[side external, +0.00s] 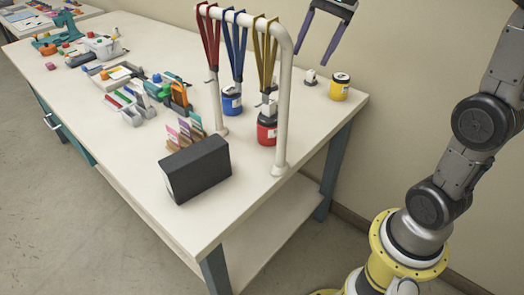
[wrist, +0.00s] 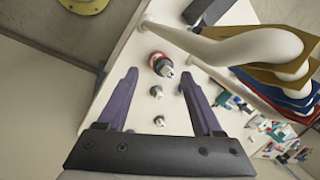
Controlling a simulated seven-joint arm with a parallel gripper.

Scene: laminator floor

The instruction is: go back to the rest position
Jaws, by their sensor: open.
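My gripper (side external: 311,57) is at the top of the side view, above the table's back edge, right of the white rail. Its two purple fingers are spread wide with nothing between them. In the wrist view the open fingers (wrist: 159,73) frame bare table, a red-ringed item with a pale top (wrist: 162,66) and small pale pieces (wrist: 156,91), all apart from the fingers and lower down. In the side view a yellow jar (side external: 340,88) and a small white-and-grey piece (side external: 310,77) stand on the table below my gripper.
The white rail (side external: 284,100) carries red, blue and yellow straps (side external: 237,45). A blue jar (side external: 231,103) and a red jar (side external: 267,131) stand near it. A black box (side external: 196,168) stands at the near edge. Trays and tools (side external: 130,100) crowd the left; the front right corner is clear.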

